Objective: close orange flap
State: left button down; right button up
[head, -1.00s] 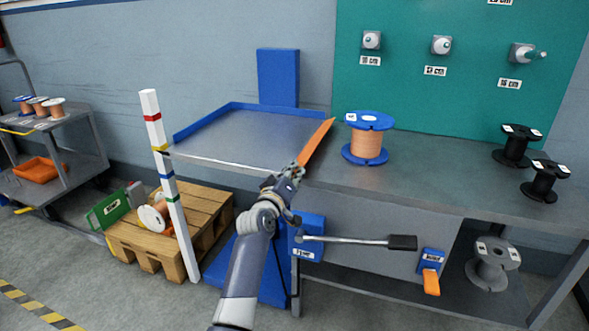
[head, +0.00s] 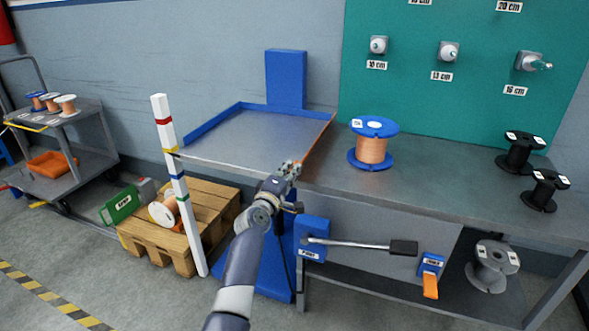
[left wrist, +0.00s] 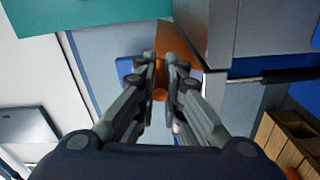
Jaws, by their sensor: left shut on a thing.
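The orange flap (head: 319,140) shows in the head view as a thin orange strip along the right edge of the blue-rimmed metal tray (head: 250,138). My left gripper (head: 293,166) is at the flap's near end, by the tray's front right corner. In the left wrist view my left gripper (left wrist: 161,65) is shut on the orange flap (left wrist: 175,42), with orange showing between and beyond the fingers. The fingers hide part of the flap's near end. My right gripper is not in view.
A blue-and-copper spool (head: 372,146) stands on the bench just right of the flap. A lever with a black handle (head: 403,247) sticks out below the bench front. A striped white post (head: 178,185) stands at the tray's left corner, beside a wooden pallet (head: 205,205).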

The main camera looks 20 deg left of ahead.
pick_arm(q)
jog(key=shift+a+n+p, duration=0.3)
jog(key=shift+a+n, duration=0.2)
jog(key=shift+n, duration=0.55)
jog(key=shift+a+n+p, duration=0.25)
jog(key=shift+a+n, duration=0.25)
jog(key=shift+n, duration=0.55)
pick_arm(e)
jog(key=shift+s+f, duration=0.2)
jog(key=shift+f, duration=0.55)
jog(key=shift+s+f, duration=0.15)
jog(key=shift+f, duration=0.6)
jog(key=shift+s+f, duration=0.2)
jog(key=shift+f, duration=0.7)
pick_arm(q)
jog(key=c, duration=1.7)
grip_release()
jog(key=shift+o, duration=0.2)
jog(key=shift+s+r, duration=0.1)
